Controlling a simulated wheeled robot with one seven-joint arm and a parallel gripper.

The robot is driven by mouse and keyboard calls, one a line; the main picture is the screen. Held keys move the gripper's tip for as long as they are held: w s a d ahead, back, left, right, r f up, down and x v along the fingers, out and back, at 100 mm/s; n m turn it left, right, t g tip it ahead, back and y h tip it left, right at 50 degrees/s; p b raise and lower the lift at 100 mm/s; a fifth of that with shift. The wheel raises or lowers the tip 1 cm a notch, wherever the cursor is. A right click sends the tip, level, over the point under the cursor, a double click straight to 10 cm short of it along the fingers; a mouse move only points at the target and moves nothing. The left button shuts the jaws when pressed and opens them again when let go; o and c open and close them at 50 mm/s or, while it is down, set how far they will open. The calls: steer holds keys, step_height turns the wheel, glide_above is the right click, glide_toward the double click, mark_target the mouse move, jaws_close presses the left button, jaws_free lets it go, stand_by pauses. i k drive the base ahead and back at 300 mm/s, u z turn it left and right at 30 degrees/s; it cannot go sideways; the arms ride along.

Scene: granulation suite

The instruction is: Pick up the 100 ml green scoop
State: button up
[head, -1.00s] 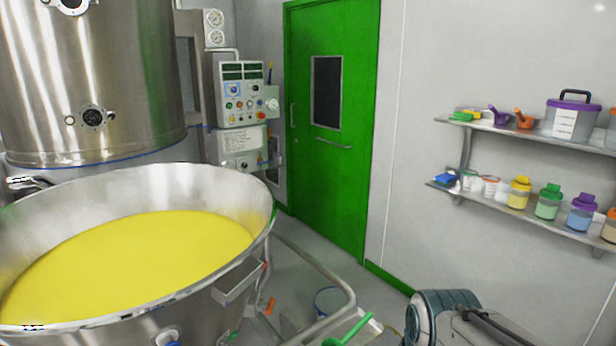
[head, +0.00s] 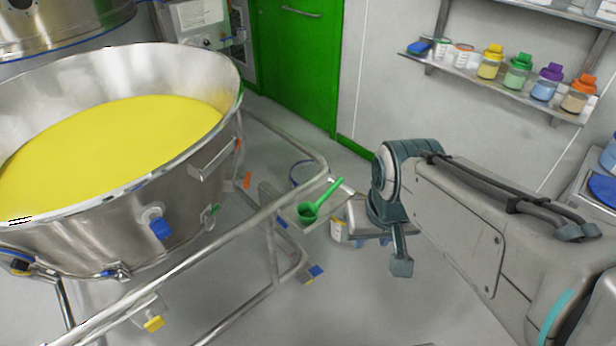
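A green scoop (head: 313,208) shows in the middle of the head view, beyond the steel frame's rail. Its round bowl is at the lower left and its handle slants up to the right. The handle's end is by a pale bar, close to the left of my wrist. My arm reaches in from the lower right. The dark teal end of it, with my gripper (head: 400,262), hangs just right of the scoop. The fingers are not clear, and I cannot tell whether they touch the scoop's handle.
A large steel bowl of yellow powder (head: 130,140) stands at the left, on a tubular frame (head: 262,212). A green door (head: 305,60) is behind. A wall shelf (head: 490,85) with several coloured-lid jars is at the upper right. Small items lie on the floor below the frame.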

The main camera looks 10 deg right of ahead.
mark_target(307, 213)
steer(key=z, duration=0.15)
steer(key=k, duration=0.35)
steer(key=u, duration=0.85)
steer(key=i, duration=1.25)
steer(key=z, duration=0.75)
